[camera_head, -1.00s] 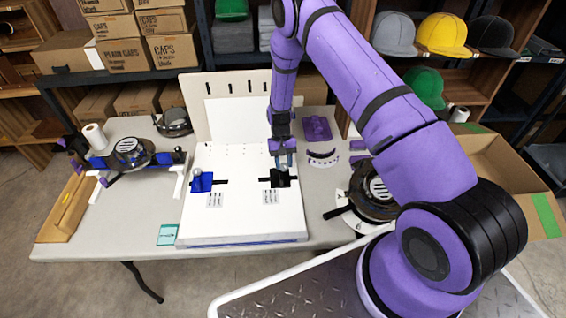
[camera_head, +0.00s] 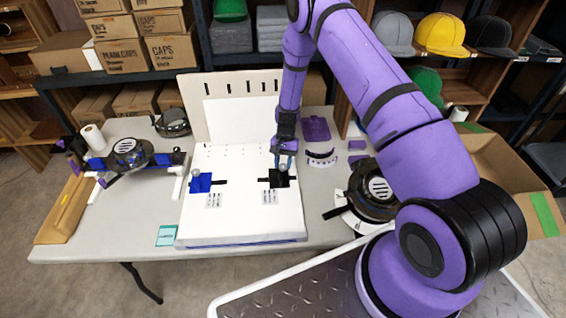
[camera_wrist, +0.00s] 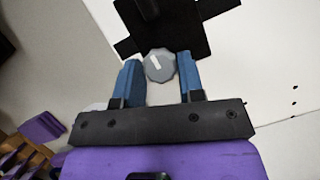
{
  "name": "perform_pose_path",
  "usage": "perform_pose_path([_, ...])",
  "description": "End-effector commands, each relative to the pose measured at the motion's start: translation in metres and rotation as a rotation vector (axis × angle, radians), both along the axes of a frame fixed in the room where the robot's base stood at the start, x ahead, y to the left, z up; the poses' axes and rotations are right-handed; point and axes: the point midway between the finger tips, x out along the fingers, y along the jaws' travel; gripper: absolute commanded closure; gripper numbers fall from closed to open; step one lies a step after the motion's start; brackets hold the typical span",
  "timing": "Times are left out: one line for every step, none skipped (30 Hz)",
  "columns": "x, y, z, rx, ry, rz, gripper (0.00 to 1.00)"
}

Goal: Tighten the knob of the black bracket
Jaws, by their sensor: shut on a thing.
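The black bracket (camera_head: 279,180) lies on the right part of the white board. It also shows at the top of the wrist view (camera_wrist: 192,28) as a flat black plate. Its round grey knob (camera_wrist: 159,65) has a white pointer line, tilted slightly to the left in the wrist view. My gripper (camera_head: 283,163) is over the bracket, pointing down. In the wrist view its two blue fingers stand on either side of the knob, shut on it. The right finger hides some of the knob's edge.
A blue bracket (camera_head: 203,183) with a knob lies on the left of the white board (camera_head: 240,222). A black round device (camera_head: 375,190) stands right of the board, with purple parts (camera_head: 316,129) behind. An upright panel (camera_head: 195,100) backs the board.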

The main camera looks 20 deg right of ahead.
Motion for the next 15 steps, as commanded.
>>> perform_pose_path([0.0037,-0.0009,0.0016,-0.002,-0.01,-0.002,0.88])
perform_pose_path([0.0037,-0.0009,0.0016,-0.002,-0.01,-0.002,0.88])
perform_pose_path([0.0038,-0.001,0.0016,-0.002,-0.01,-0.002,0.88])
perform_pose_path([0.0038,-0.001,0.0016,-0.002,-0.01,-0.002,0.88])
perform_pose_path([0.0038,-0.001,0.0016,-0.002,-0.01,-0.002,0.88])
perform_pose_path([0.0038,-0.001,0.0016,-0.002,-0.01,-0.001,0.88])
perform_pose_path([0.0038,-0.001,0.0016,-0.002,-0.01,-0.001,0.62])
perform_pose_path([0.0037,-0.0009,0.0016,-0.002,-0.01,-0.001,0.55])
perform_pose_path([0.0034,-0.0009,0.0015,-0.001,-0.009,-0.001,0.53])
perform_pose_path([0.0031,-0.0009,0.0014,-0.001,-0.008,0.0,0.53])
perform_pose_path([0.0028,-0.0007,0.0013,-0.001,-0.008,0.0,0.53])
perform_pose_path([0.0025,-0.0006,0.0011,-0.002,-0.006,0.0,0.53])
perform_pose_path([0.0022,-0.0005,0.001,-0.001,-0.005,0.0,0.53])
perform_pose_path([0.002,-0.0005,0.0009,-0.001,-0.005,0.0,0.53])
perform_pose_path([0.0018,-0.0004,0.0008,0.0,-0.005,0.0,0.53])
